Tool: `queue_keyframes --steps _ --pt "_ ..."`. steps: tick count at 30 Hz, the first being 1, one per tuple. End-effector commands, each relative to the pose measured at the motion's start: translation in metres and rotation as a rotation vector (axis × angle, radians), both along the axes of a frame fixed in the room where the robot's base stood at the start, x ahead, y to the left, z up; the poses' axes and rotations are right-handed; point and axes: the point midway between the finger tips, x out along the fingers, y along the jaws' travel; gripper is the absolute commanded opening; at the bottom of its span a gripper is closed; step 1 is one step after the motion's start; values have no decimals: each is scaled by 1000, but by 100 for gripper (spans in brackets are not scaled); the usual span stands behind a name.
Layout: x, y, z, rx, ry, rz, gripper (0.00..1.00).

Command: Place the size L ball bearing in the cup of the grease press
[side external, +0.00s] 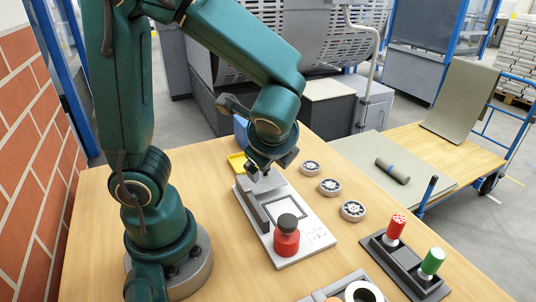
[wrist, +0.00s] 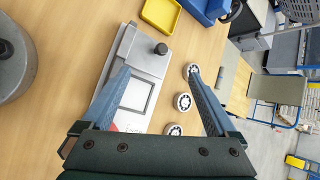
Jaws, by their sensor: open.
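Three ball bearings lie in a row on the table: a far one (side external: 311,167), a middle one (side external: 330,187) and a near one (side external: 352,210). The near one looks largest, but I cannot read any size marks. In the wrist view the row shows by the right finger, with the near bearing (wrist: 174,130) lowest. My gripper (side external: 263,174) is open and empty, above the far end of a pale grey plate device (side external: 308,235). A cup-like round part with a pale rim (side external: 362,290) is cut off at the bottom edge; I cannot tell whether it is the grease press.
A red container with a black top (side external: 287,238) stands on the plate device. A dark holder (side external: 400,268) carries a red and a green handle. A yellow tray (wrist: 157,14) and a blue object (wrist: 204,8) lie at the far end. A grey roll (side external: 392,171) rests on a sheet at right.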

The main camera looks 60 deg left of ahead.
Motion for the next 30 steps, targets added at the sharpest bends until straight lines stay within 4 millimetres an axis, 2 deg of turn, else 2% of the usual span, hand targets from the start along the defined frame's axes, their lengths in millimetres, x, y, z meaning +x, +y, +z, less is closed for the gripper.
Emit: queue_keyframes --steps 3,6,12,15,18,30 --pt "-27 -12 7 -239 -137 251 93" --pt "-43 -29 13 -442 -250 449 93" --pt "-55 -63 31 -794 -444 756 93" --pt "-56 -74 38 -909 -504 846 93" --pt "-56 -81 43 -975 -536 893 99" --pt "-56 -83 45 -998 -543 909 99"
